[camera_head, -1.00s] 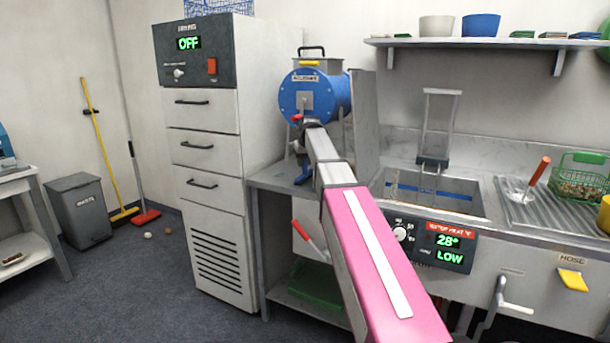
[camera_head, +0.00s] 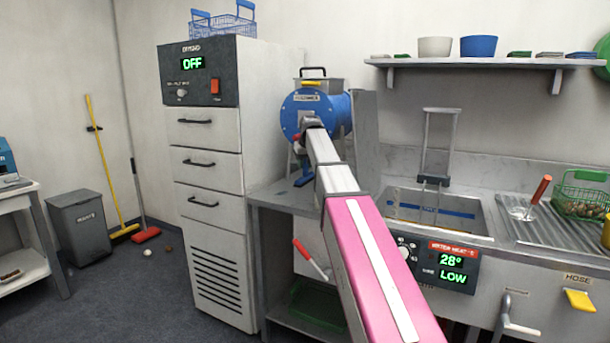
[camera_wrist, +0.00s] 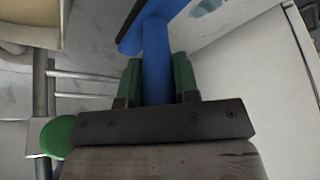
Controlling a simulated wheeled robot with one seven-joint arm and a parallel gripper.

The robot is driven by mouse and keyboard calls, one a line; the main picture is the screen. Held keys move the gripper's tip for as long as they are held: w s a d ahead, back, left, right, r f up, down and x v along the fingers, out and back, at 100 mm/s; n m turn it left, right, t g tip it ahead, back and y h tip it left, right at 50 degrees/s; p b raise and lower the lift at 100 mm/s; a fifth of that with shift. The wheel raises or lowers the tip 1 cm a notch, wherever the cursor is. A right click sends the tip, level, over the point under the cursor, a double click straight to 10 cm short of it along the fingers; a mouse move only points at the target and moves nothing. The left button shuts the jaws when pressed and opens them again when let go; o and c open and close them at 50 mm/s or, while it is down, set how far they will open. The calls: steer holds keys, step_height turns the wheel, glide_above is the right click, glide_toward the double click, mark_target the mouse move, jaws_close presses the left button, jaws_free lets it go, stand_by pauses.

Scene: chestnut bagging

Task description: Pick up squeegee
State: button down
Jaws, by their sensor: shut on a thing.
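In the wrist view, my gripper (camera_wrist: 157,75) has its two green fingers closed on the blue handle of the squeegee (camera_wrist: 157,50). The handle runs up the picture between the fingers and widens at the top into a blue head with a dark edge, partly cut off by the frame. In the head view my arm reaches away to the worktop in front of the blue drum machine. The gripper itself is mostly hidden there behind the arm. A small blue piece (camera_head: 304,181) shows beside the arm's far end; I cannot tell whether it is the squeegee.
The blue drum machine (camera_head: 308,112) stands close behind my arm's end. A tall drying cabinet (camera_head: 215,235) is at left, the sink (camera_head: 435,213) at right. A shelf (camera_head: 480,62) runs above. Brooms (camera_head: 104,165) and a grey bin (camera_head: 82,228) stand at far left; floor before them is mostly open.

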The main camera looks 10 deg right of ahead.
steer(key=s+a, duration=1.1)
steer(key=s, duration=0.4)
steer(key=shift+s+a+f, duration=0.15)
steer(key=shift+s, duration=0.15)
